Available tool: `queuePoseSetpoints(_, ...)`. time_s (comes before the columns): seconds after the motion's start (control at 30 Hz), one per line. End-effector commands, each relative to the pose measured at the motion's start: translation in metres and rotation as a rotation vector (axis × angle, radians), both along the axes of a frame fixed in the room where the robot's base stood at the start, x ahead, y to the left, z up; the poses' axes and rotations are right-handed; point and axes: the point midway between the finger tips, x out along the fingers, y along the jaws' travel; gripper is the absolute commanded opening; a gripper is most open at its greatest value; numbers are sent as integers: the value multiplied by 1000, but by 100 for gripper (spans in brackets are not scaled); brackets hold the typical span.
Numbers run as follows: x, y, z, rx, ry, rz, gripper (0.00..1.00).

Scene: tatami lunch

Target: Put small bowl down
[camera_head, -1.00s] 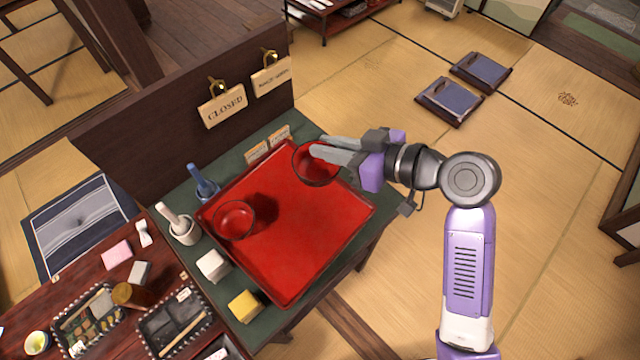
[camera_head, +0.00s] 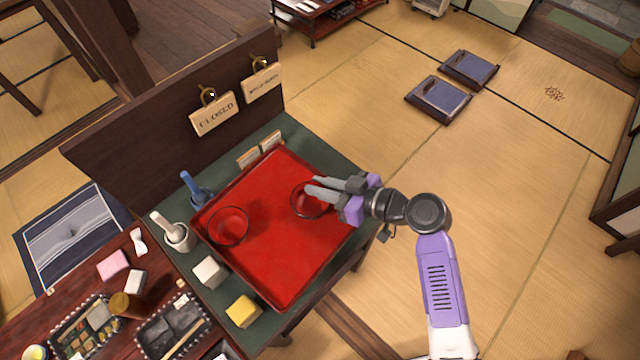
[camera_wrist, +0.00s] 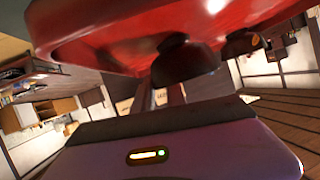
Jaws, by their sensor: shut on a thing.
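My gripper (camera_head: 318,188) is shut on the rim of a small red bowl (camera_head: 308,203), on the bowl's right side. The bowl is upright over the right part of the red tray (camera_head: 275,270). Whether its base touches the tray cannot be told. A second red bowl (camera_head: 229,226) stands on the left part of the tray. In the wrist view the held bowl (camera_wrist: 185,62) shows as a dark round shape between the fingers, against the red tray (camera_wrist: 110,30). The other bowl (camera_wrist: 240,42) is beyond it.
The tray lies on a dark green table top (camera_head: 205,300). A mortar (camera_head: 176,237), a white block (camera_head: 210,271) and a yellow block (camera_head: 243,311) stand along its left side. A panel with a "CLOSED" sign (camera_head: 213,115) rises behind. The tray's middle is clear.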

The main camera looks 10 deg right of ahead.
Motion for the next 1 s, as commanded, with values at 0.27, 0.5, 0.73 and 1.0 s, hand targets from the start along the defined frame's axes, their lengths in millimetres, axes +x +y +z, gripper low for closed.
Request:
queuePoseSetpoints(0.27,0,0,-4,1,-1,0,0)
queuePoseSetpoints(0.5,0,0,-2,0,0,0,38)
queuePoseSetpoints(0.73,0,0,-1,0,0,0,38)
queuePoseSetpoints(1.0,-17,-22,10,0,-1,-4,38)
